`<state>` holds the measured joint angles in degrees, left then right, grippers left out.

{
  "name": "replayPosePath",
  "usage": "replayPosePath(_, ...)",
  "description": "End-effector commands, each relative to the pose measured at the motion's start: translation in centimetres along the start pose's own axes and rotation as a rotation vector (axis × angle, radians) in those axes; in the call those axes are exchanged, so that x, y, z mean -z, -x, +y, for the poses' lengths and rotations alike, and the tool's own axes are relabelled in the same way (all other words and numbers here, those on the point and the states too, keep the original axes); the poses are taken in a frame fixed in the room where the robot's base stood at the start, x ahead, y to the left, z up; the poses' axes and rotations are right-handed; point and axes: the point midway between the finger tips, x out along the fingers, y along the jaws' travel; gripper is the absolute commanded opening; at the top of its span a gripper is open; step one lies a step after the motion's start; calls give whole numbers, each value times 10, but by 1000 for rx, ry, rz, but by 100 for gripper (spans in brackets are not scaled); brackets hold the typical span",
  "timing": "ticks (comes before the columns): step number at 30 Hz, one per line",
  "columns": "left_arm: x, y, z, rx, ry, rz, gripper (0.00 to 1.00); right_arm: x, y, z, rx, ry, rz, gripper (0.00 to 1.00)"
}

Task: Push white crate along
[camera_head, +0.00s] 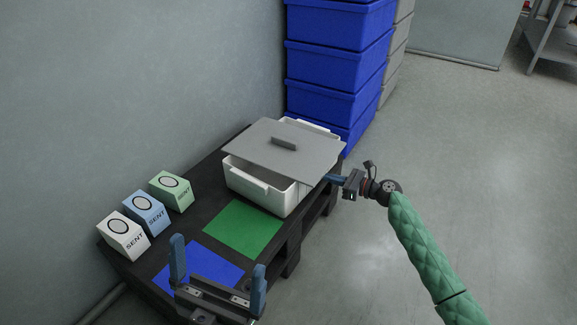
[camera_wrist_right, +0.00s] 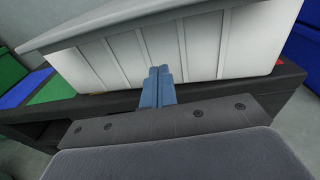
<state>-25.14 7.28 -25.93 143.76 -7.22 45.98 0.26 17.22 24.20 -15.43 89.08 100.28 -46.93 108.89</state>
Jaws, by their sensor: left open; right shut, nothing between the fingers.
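The white crate (camera_head: 258,187) stands on a black pallet (camera_head: 201,211), beyond the green square. A grey lid (camera_head: 266,149) with a dark handle lies over its top, set askew so part of the crate's far end shows. My right gripper (camera_head: 330,179) is shut and empty, its tips at the crate's right side. In the right wrist view the shut blue fingertips (camera_wrist_right: 158,75) are right at the ribbed wall of the crate (camera_wrist_right: 205,50); whether they touch cannot be told. My left gripper (camera_head: 217,272) is open and empty above the blue square at the near end.
A green square (camera_head: 242,228) and a blue square (camera_head: 197,270) mark the pallet. White, blue and green "SENT" boxes (camera_head: 124,236) (camera_head: 147,212) (camera_head: 171,191) stand along the wall side. Stacked blue bins (camera_head: 335,65) rise behind the crate. Floor at right is clear.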

Motion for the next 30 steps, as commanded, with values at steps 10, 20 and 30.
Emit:
replayPosePath(10, 2, -6, 0, -2, 1, 2, 100, -3, -13, 0, 0, -1, -1, 0)
replayPosePath(20, 4, -12, 0, -2, 1, 2, 100, -4, -26, 0, 1, 0, 0, 0)
replayPosePath(30, 5, -16, 0, -2, 1, 2, 100, -4, -40, 0, 0, 0, 0, 0)
